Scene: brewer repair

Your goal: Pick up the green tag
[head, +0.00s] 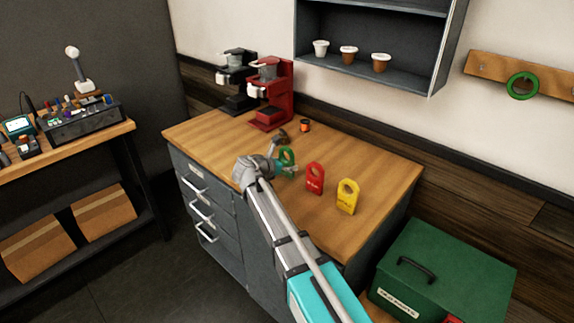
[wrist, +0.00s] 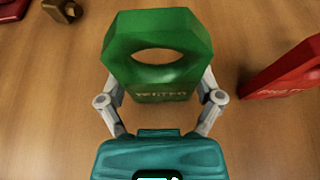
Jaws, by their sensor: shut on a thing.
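The green tag (head: 287,155) stands on the wooden counter (head: 378,170) in the head view, partly hidden by my gripper. In the wrist view the green tag (wrist: 160,84) stands upright with its oval hole and faint lettering facing the camera. My gripper (wrist: 160,98) has one finger on each side of the tag's lower part and is shut on it. My gripper also shows in the head view (head: 285,168). I cannot tell whether the tag's base touches the counter.
A red tag (head: 315,178) and a yellow tag (head: 347,197) stand right of the green tag. A red brewer (head: 270,95) and a dark brewer (head: 235,82) stand behind. A small orange-and-black item (head: 305,126) is nearby. A green box (head: 440,275) sits lower right.

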